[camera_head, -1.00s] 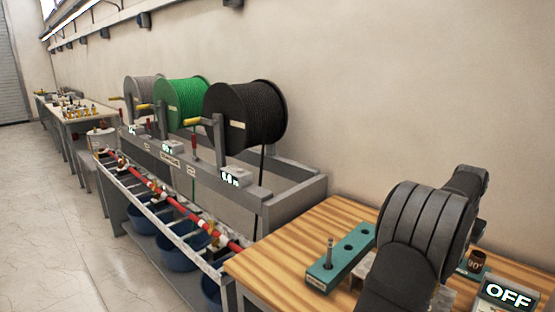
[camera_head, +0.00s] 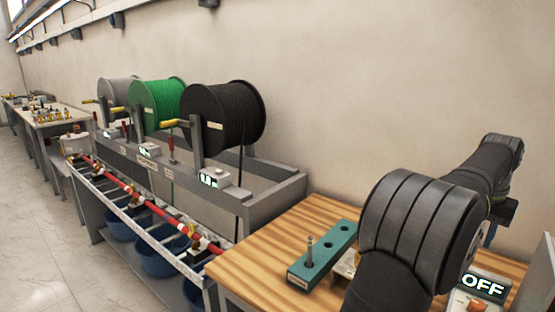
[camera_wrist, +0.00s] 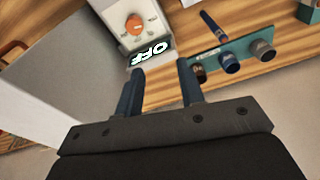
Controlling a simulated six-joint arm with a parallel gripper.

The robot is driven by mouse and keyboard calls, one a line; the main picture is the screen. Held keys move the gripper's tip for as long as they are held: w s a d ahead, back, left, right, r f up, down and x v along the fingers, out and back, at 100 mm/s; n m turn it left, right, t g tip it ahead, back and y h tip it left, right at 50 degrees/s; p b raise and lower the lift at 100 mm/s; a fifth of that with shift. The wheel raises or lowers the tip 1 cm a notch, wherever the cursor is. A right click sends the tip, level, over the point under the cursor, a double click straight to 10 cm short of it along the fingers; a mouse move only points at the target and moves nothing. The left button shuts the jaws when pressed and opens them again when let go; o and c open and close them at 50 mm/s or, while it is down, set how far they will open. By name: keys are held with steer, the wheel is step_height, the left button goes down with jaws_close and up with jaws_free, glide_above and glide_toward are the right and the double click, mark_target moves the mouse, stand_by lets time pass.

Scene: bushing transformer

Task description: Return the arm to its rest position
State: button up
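My arm shows as a dark, ribbed shape at the right of the head view, over the wooden bench (camera_head: 290,232). Its far link reaches up toward the wall. In the wrist view my gripper (camera_wrist: 160,82) has its two blue-grey fingers apart with nothing held between them. Beyond the fingertips is a light box with an orange knob (camera_wrist: 134,25) and an "OFF" display. A teal block with round sockets (camera_wrist: 231,66) lies to the right of the fingers, apart from them. In the head view the gripper's fingers cannot be made out.
A teal holder (camera_head: 327,252) with a metal pin stands on the bench, left of the arm. An "OFF" display box (camera_head: 485,287) is right of the arm. Grey, green and black cable reels (camera_head: 225,115) stand on a rack farther left. The space above the bench by the wall is clear.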

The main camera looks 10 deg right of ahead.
steer(key=w+a+r, duration=0.2)
steer(key=a+r, duration=0.1)
steer(key=a, duration=0.3)
steer(key=w+a+r, duration=0.3)
steer(key=a, duration=0.3)
step_height(320, 180, down, 15)
steer(key=shift+f, duration=0.2)
steer(key=shift+a+r, duration=0.1)
step_height(320, 180, up, 15)
steer(key=s+d+f, duration=0.1)
steer(key=d+f, duration=0.1)
steer(key=d, duration=0.3)
steer(key=shift+s+d, duration=0.25)
steer(key=shift+s, duration=0.1)
steer(key=shift+f, duration=0.1)
